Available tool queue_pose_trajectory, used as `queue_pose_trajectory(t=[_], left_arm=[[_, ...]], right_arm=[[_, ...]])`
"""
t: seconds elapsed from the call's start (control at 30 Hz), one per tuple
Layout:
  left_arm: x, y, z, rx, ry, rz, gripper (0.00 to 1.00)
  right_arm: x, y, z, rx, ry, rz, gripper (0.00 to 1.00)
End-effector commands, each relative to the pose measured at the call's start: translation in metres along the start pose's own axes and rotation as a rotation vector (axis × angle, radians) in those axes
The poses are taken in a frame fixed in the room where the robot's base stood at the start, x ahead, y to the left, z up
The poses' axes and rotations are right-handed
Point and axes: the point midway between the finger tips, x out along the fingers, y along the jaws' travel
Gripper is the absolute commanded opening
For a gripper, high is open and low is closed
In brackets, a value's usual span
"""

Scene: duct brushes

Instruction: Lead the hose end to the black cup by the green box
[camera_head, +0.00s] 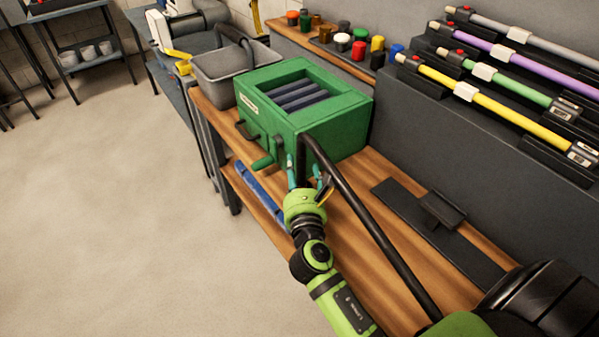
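The green box (330,143) stands on the wooden bench, with dark slats in its open top. A black hose (375,228) runs up from the lower right and bends over in front of the box. Its near part goes down between the teal fingers of my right gripper (304,172), which look closed on it; the hose end itself is hidden. A small black fitting (246,130), possibly the black cup, sits at the box's left face, beside a green handle (263,162). My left gripper is out of view.
A grey bin (222,73) stands behind the box. Coloured caps (359,50) sit in rows at the back. Coloured rods lie on a dark stepped rack (480,150) at the right. A black plate (410,218) lies on the bench (345,268).

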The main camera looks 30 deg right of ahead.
Motion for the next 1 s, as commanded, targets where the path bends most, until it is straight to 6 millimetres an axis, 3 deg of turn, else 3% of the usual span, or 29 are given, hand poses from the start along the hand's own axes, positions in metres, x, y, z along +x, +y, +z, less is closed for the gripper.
queue_pose_trajectory(t=[0.27,0.7,1.0], left_arm=[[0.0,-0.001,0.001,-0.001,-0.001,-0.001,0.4],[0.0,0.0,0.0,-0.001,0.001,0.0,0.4],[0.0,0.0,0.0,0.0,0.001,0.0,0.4]], right_arm=[[-0.011,0.0,-0.002,0.0,0.004,0.0,0.59],[-0.098,0.0,-0.001,-0.002,0.004,0.001,0.59],[-0.12,0.0,0.0,0.001,0.0,0.0,0.59]])
